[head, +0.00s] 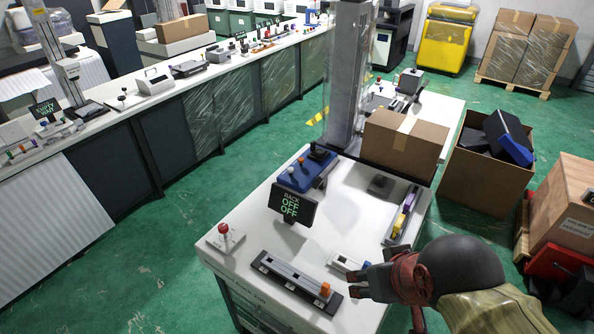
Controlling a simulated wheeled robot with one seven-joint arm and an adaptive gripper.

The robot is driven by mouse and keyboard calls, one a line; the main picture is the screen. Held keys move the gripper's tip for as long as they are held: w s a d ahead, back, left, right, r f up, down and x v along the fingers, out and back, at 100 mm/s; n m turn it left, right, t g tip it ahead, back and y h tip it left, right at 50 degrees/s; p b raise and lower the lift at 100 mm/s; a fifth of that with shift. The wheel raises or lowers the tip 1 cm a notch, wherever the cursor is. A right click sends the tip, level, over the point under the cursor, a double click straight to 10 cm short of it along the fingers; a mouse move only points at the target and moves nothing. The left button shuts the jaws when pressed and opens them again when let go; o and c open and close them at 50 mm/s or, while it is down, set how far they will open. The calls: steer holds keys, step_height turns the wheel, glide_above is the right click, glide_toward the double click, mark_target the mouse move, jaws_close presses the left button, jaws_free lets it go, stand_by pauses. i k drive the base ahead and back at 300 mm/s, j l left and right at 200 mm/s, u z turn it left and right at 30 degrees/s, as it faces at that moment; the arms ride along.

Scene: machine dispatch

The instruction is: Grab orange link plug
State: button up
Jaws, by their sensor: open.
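A small orange plug (325,289) stands at the right end of a grey and black slotted rail (287,279) on the white worktop. My gripper (354,282) reaches in from the right, just right of the orange plug. Its dark fingers are open and point left, with a visible gap between them and the plug. The lower part of the plug, where it meets the rail, is too small to make out.
A white device (345,263) lies by the fingers. A red-knobbed lever (224,233), a "RACK OFF OFF" display (291,206), a blue box (303,174) with an orange knob, a cardboard box (402,143) and a tray (391,236) with yellow and purple pieces share the worktop.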

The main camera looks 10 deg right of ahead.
mark_target(325, 291)
steer(key=k+j+z, duration=0.4)
steer(key=j, duration=0.3)
steer(key=k+j+z, duration=0.4)
steer(key=k+j, duration=0.15)
